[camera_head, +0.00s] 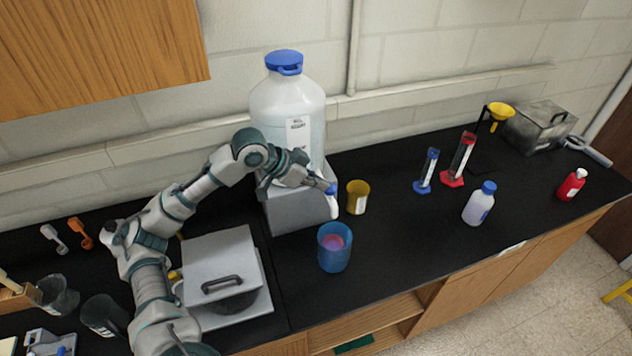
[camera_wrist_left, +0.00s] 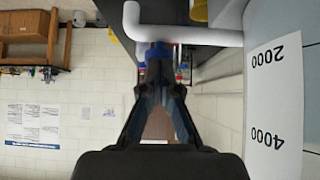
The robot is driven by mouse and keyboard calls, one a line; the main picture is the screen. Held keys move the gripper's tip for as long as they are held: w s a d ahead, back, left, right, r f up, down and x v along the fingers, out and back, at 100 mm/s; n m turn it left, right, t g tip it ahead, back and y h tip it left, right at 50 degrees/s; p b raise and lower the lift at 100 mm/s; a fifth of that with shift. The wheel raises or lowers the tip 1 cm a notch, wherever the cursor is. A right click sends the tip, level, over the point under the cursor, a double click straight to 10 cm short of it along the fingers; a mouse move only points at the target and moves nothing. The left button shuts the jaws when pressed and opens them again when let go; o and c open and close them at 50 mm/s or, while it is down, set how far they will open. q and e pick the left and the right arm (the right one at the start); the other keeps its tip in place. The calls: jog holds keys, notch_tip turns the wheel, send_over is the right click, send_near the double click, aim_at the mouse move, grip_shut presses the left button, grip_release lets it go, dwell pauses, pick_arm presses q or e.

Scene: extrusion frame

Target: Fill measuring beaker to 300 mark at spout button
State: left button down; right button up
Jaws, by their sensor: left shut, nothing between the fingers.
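A large clear carboy (camera_head: 287,105) with a blue cap stands on a grey stand (camera_head: 290,212). Its white spout (camera_head: 333,206) points down and has a blue button (camera_head: 331,188) on top. The spout also shows in the left wrist view (camera_wrist_left: 195,36). My left gripper (camera_head: 321,185) is shut and empty, with its tips at the blue button; in the left wrist view the tips (camera_wrist_left: 157,62) appear to meet it. My right gripper is not in view.
A yellow cup (camera_head: 358,197) stands right of the spout. A grey lidded box (camera_head: 222,262) sits left of the beaker. A white bottle (camera_head: 479,203), blue cylinder (camera_head: 427,170) and red cylinder (camera_head: 459,160) stand further right. The counter right of the beaker is clear.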

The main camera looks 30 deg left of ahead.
pick_arm(q)
jog(key=w+r+p+v, duration=0.1)
jog(key=v, duration=1)
jog(key=shift+s+d+r, duration=0.2)
jog(key=shift+s+r, duration=0.05)
jog(key=shift+r, duration=0.1)
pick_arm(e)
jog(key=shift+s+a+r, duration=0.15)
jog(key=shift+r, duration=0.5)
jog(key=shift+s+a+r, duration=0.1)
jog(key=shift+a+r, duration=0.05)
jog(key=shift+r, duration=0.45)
pick_arm(q)
jog(key=shift+a+f, duration=0.1)
jog(key=shift+a, duration=0.15)
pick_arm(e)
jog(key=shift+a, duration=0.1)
pick_arm(q)
jog(key=shift+d, duration=0.25)
jog(key=shift+w, duration=0.1)
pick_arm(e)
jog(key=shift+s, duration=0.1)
